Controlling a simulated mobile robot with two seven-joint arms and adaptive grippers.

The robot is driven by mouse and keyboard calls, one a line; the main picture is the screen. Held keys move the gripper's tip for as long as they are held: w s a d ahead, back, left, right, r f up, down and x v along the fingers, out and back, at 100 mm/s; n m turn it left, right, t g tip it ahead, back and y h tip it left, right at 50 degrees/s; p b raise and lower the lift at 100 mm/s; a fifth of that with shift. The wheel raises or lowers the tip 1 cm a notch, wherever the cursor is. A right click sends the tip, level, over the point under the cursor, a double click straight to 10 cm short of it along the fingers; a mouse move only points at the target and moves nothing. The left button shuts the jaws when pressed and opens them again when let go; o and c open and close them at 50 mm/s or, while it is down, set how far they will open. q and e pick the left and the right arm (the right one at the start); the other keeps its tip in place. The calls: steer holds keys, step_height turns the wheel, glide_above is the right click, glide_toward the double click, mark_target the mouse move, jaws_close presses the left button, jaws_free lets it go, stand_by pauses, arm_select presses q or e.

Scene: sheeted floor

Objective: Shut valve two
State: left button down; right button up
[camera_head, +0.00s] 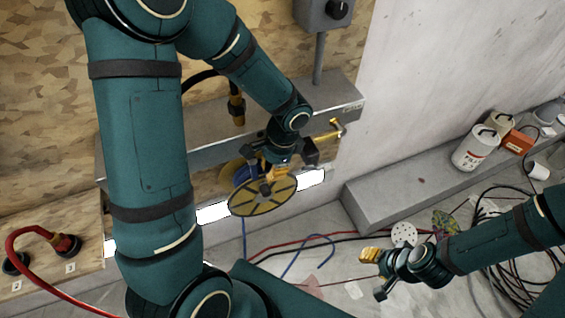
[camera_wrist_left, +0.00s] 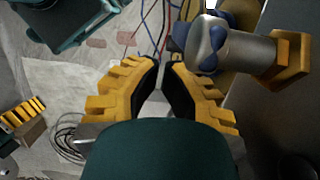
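My left gripper (camera_head: 270,180) is in front of the pipe wall, at a round yellow disc (camera_head: 250,207) with dark spokes. In the left wrist view its yellow fingers with black pads (camera_wrist_left: 165,80) stand apart, with no object visible between them. A blue lobed knob on a silver cylinder (camera_wrist_left: 245,50) is just right of the fingers; a blue round part (camera_head: 243,176) also shows behind the disc in the head view. A yellow-handled valve (camera_head: 330,130) is right of the gripper. I see no number on any valve. My right gripper (camera_head: 371,256) is low over the floor; its finger gap is unclear.
A grey metal beam (camera_head: 340,95) runs behind the left gripper. A grey box with a black knob (camera_head: 325,12) is above. A red hose (camera_head: 35,232) bends at lower left. A low ledge (camera_head: 400,185) carries a white bucket (camera_head: 473,150). Cables lie across the floor.

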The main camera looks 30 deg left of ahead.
mark_target(253, 178)
arm_select(q)
steer(key=shift+s+a, duration=0.25)
steer(key=shift+s+a+f+g+y+p, duration=0.15)
steer(key=shift+s+a+g+y+p, duration=0.1)
steer(key=shift+g+y, duration=0.2)
steer(key=shift+s+a+f+g+y+p, duration=0.1)
steer(key=shift+s+f+g+y, duration=0.1)
steer(key=shift+g+y, duration=0.25)
stand_by(0.5)
steer(key=g+y, duration=0.1)
steer(key=s+a+g+y+p, duration=0.1)
steer(key=s+g+y+p, duration=0.1)
steer(key=g, duration=0.1)
steer(key=shift+a+f, duration=0.2)
steer(key=shift+a, duration=0.15)
steer(key=shift+s+a, duration=0.3)
stand_by(0.5)
